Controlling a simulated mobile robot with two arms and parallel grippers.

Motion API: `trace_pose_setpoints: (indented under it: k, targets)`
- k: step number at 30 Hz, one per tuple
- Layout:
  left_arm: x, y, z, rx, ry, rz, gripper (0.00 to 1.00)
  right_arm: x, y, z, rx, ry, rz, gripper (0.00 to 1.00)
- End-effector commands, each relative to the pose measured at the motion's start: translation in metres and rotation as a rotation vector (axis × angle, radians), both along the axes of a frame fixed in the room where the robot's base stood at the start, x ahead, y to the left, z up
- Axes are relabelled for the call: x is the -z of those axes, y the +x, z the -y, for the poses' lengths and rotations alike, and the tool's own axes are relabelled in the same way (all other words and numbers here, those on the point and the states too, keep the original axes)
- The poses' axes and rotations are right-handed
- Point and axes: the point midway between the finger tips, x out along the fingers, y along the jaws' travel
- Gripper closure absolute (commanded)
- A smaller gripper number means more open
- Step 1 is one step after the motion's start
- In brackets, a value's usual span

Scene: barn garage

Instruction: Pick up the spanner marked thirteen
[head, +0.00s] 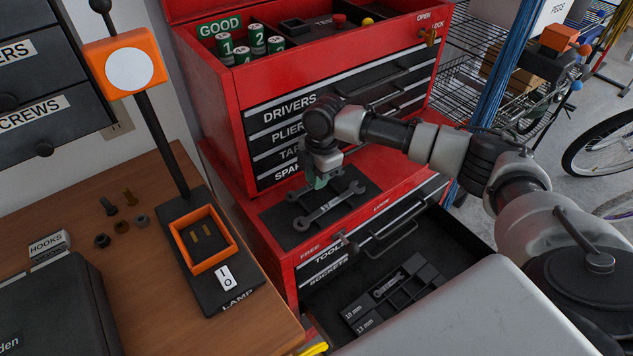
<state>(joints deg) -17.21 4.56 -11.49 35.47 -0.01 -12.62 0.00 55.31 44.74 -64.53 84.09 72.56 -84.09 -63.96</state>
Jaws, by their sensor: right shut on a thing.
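My right gripper (319,183) reaches in from the right over the dark mat (283,229) on the red chest's ledge. It is shut on a grey spanner (297,194), partly hidden by the fingers. Another grey spanner (329,206) lies on the mat just in front of it. I cannot read a size mark on either spanner, nor tell whether the held one touches the mat. My left gripper is out of view.
Below, an open drawer holds a black tray (426,277) labelled 10 mm and 13 mm, with a spanner (390,285) in it. The red upper chest (215,95) rises behind the mat.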

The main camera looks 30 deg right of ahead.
Motion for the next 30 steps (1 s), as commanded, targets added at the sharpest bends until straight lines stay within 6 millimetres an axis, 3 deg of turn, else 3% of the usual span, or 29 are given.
trace_pose_setpoints:
  k: [4,15,21,30]
  targets:
    - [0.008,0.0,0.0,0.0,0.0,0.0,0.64,-0.024,0.001,0.0,0.0,0.001,0.006,1.0]
    - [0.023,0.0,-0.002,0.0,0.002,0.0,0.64,-0.067,-0.031,0.071,0.004,-0.003,0.002,1.0]
    - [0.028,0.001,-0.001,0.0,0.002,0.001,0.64,-0.086,-0.043,0.097,0.002,-0.001,0.002,1.0]
    - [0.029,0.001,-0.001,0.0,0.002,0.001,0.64,-0.094,-0.047,0.107,-0.001,-0.001,0.001,1.0]
